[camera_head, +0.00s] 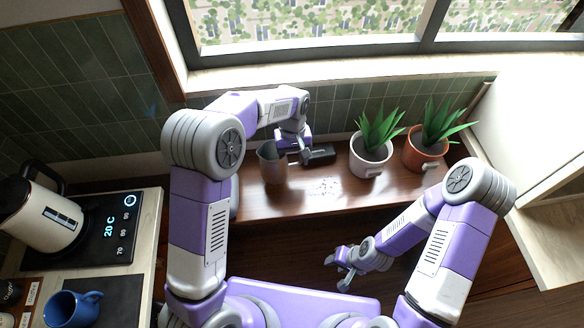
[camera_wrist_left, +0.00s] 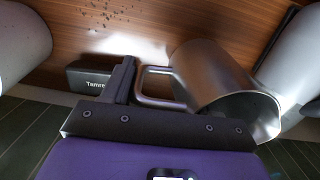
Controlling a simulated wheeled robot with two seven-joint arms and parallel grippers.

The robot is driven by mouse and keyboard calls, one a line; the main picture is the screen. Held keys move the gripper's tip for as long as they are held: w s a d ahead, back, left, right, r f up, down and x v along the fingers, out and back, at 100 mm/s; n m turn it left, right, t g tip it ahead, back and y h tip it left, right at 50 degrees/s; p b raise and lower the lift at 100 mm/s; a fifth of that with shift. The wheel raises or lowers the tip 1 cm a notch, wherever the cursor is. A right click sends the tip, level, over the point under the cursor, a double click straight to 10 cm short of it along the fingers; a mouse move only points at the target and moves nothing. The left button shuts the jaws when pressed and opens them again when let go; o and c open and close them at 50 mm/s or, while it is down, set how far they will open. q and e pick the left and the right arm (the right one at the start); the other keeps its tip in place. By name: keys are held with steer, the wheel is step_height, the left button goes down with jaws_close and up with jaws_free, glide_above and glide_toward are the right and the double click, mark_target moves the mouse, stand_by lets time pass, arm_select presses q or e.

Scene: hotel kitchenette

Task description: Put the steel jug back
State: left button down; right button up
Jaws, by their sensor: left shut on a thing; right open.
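The steel jug (camera_head: 271,162) is a grey metal vessel at the left part of the brown wooden counter. My left gripper (camera_head: 292,154) is at its right side, by the handle. In the left wrist view the jug (camera_wrist_left: 225,85) lies right of centre, with its open mouth toward the camera's lower right. The left gripper's dark finger (camera_wrist_left: 124,80) meets the jug's handle, and the gripper is shut on it. I cannot tell whether the jug's base touches the counter. My right gripper (camera_head: 342,268) is open and empty, low in front of the counter.
A black box (camera_head: 319,155) lies right of the jug. Dark specks (camera_head: 325,187) lie on the counter. A white potted plant (camera_head: 370,158) and a terracotta one (camera_head: 425,150) stand to the right. A kettle (camera_head: 45,215) and a blue mug (camera_head: 72,307) are at far left.

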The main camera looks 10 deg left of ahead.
arm_select(q)
steer(key=shift+f, duration=2.25)
steer(key=shift+f+b, duration=0.1)
steer(key=shift+b, duration=0.2)
steer(key=shift+c, duration=1.4)
jaws_free()
steer(key=shift+r, duration=0.2)
step_height(320, 180, up, 12)
steer(key=w+p, duration=0.1)
steer(key=shift+a+p, duration=0.3)
steer(key=shift+p, duration=0.1)
steer(key=shift+f, duration=0.15)
